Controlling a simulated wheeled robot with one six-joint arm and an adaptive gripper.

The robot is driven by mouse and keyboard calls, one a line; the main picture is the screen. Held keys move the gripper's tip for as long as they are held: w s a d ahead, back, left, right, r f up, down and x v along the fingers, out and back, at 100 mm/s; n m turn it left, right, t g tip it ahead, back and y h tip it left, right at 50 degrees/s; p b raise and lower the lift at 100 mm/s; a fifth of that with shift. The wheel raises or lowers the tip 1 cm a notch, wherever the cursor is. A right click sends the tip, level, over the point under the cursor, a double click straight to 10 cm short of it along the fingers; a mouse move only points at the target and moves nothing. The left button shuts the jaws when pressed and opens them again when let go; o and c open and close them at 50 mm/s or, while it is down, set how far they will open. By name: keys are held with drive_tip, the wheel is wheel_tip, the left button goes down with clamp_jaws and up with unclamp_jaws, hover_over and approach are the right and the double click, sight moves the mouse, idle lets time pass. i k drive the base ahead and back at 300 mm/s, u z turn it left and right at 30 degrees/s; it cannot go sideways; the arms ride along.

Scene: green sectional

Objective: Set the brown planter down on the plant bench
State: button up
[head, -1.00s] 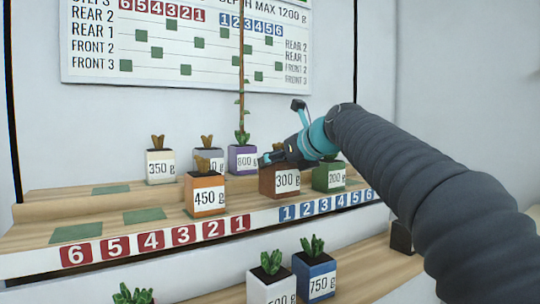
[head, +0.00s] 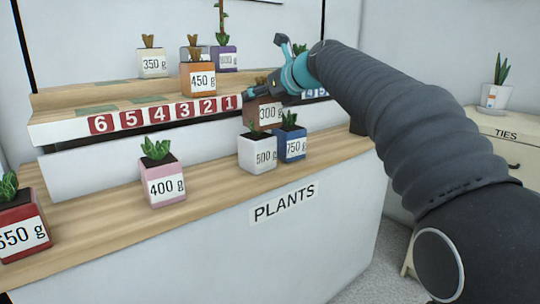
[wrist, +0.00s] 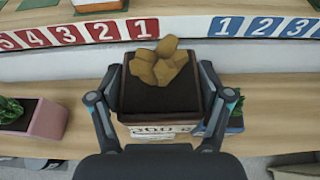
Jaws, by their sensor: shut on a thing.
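The brown planter (head: 264,112), labelled 300 g, is in my gripper (head: 262,92). In the wrist view the planter (wrist: 165,108) sits upright between the two fingers of my gripper (wrist: 162,100), with dark soil and a tan plant on top. The plant bench (head: 215,182) is the lower wooden counter with a PLANTS sign. The planter is in front of the numbered step edge, behind the white and blue planters in the head view. The white planter partly hides its lower part, so the gap to the bench cannot be judged.
On the bench stand a white planter (head: 257,154), a blue planter (head: 292,144), a pink planter (head: 162,186) and a red planter (head: 22,230). Bare wood lies between pink and white. An orange planter (head: 198,80) stands on the numbered steps (head: 60,124).

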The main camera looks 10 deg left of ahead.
sight(319, 147)
drive_tip(key=k, duration=1.15)
drive_tip(key=z, duration=0.95)
drive_tip(key=i, duration=1.85)
drive_tip(key=u, duration=0.95)
